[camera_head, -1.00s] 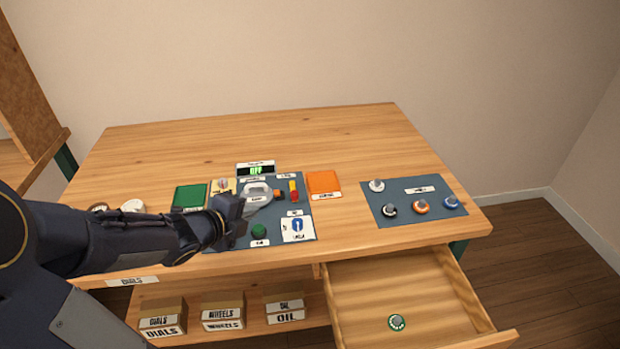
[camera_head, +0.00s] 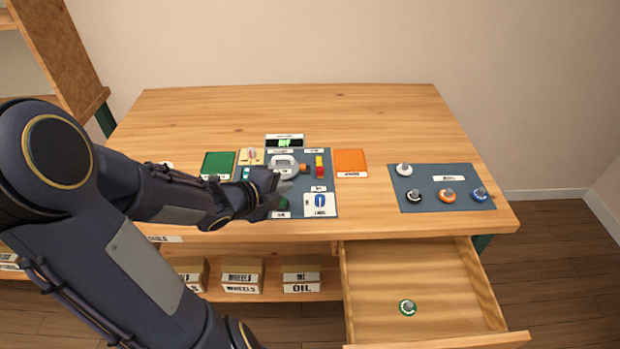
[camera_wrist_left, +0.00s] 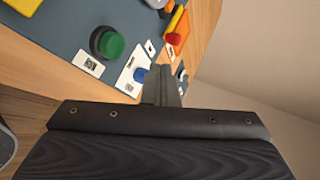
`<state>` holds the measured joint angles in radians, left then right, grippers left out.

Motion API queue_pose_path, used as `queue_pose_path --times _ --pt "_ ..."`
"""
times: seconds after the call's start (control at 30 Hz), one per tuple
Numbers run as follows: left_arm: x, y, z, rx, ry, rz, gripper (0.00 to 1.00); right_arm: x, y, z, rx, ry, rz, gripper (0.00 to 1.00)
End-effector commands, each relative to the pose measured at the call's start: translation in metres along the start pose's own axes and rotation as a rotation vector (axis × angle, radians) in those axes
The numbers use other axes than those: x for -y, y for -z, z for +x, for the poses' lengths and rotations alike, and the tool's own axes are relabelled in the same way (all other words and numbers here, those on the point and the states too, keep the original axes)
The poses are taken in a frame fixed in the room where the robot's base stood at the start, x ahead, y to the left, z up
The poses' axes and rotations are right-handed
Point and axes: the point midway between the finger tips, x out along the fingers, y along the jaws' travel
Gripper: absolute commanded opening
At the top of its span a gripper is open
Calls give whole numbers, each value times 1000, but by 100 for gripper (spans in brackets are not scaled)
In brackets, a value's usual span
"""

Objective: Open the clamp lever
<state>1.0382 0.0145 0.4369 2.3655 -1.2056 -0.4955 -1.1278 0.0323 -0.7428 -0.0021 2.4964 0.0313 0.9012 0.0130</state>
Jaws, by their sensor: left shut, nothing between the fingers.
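The blue-grey panel (camera_head: 328,184) lies on the table. A grey clamp-like part (camera_head: 284,162) with an orange piece (camera_head: 304,168) stands on it. Beside it is a red and yellow lever-like bar (camera_head: 319,166); its red end also shows in the left wrist view (camera_wrist_left: 174,39). I cannot read which is labelled as the clamp lever. My left gripper (camera_head: 286,187) is over the panel, between the clamp part and a green button (camera_head: 283,204) that it partly hides. Its fingers (camera_wrist_left: 162,85) are together and empty. My right gripper is not in view.
An orange tray (camera_head: 350,161) and a green tray (camera_head: 218,163) flank the panel. A second mat (camera_head: 431,174) with several knobs is at right. A drawer (camera_head: 420,275) stands open in front. The table's back is clear.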

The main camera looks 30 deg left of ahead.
Motion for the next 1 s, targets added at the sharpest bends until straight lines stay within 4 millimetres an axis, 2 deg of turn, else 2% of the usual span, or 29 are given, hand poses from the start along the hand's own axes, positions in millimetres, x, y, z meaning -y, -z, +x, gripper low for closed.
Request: queue_pose_path --times 0.03,0.2,0.3,0.4,0.6,1.0 --pt "-6 1 16 -5 2 0 0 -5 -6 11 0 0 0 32" --pt "-6 1 54 -5 3 -1 0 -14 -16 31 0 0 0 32" --pt "-6 1 73 -4 2 -1 0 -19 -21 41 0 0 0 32" --pt "7 1 85 -2 3 0 0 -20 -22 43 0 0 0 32" --pt "17 0 100 0 1 1 0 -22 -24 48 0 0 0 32" --pt "20 0 102 0 0 0 0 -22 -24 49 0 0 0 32"
